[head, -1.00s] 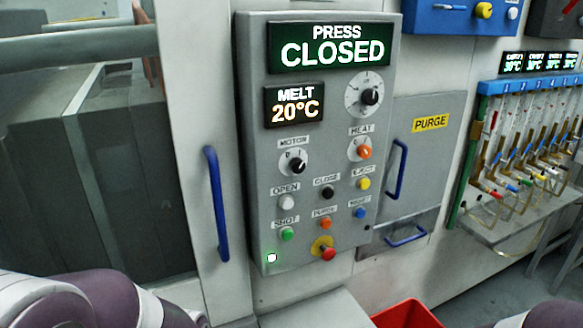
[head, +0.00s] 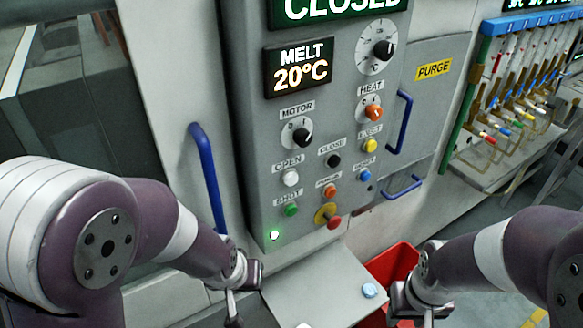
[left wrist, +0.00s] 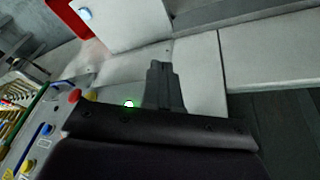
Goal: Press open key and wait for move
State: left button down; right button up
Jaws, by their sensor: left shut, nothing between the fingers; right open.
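The open key is the white round button (head: 291,177) under the OPEN label on the grey control panel (head: 255,150). The press display (head: 340,8) is cut off by the top edge and reads CLOSED. My left gripper (head: 232,318) is below the panel at the bottom of the head view, apart from the key. In the left wrist view its fingers (left wrist: 164,80) are shut with nothing between them. My right gripper (head: 418,318) is at the bottom, right of the panel, partly cut off; it is open and empty.
Other buttons and knobs sit close around the key, including the black CLOSE button (head: 333,160) and green SHOT button (head: 291,209). A blue door handle (head: 207,178) stands left of the panel. A grey shelf (head: 325,285) and red bin (head: 395,262) are below.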

aim_at(291, 179)
pick_arm(q)
jog(key=w+d+r+n+t+p, duration=0.3)
jog(key=d+r+t+p, duration=0.7)
jog(key=d+r, duration=0.4)
jog(key=shift+w+d+n+h+p, duration=0.3)
jog(key=shift+w+d+h+p, duration=0.1)
jog(key=shift+w+d+p, duration=0.25)
pick_arm(e)
notch_tip(291, 179, up, 14)
pick_arm(q)
jog(key=shift+w, duration=0.1)
jog(key=shift+w, duration=0.15)
pick_arm(e)
jog(key=shift+d, duration=0.15)
pick_arm(q)
jog(key=w+a, duration=0.5)
jog(key=w, duration=0.2)
jog(key=shift+b, duration=0.3)
pick_arm(e)
jog(key=shift+f, duration=0.4)
pick_arm(q)
jog(key=shift+a, duration=0.1)
